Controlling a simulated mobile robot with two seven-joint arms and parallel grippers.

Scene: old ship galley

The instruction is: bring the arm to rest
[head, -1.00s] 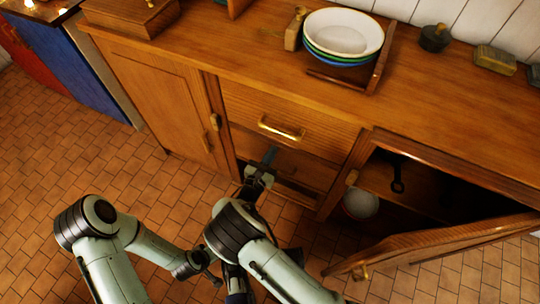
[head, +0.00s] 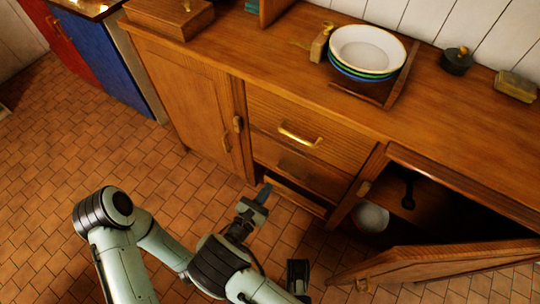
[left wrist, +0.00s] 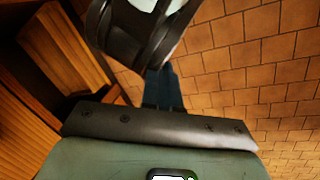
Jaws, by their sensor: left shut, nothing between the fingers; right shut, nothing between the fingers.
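My right gripper (head: 262,195) is shut and empty. It hangs over the tiled floor just in front of the lower drawers, its blue fingertips pointing at the cabinet and apparently clear of it. My right arm's dark elbow joint shows below it. My left arm comes in from the left and runs behind the right arm, so its gripper cannot be made out clearly in the head view. In the left wrist view my left gripper (left wrist: 165,88) is shut and empty, its blue fingers close to a dark arm joint.
A wooden cabinet has a closed upper drawer (head: 305,120) with a brass handle. Its right door (head: 440,262) stands open, with a pale bowl (head: 370,217) inside. Stacked bowls (head: 366,50) sit in a wooden rack on the counter. The tiled floor (head: 60,150) at left is clear.

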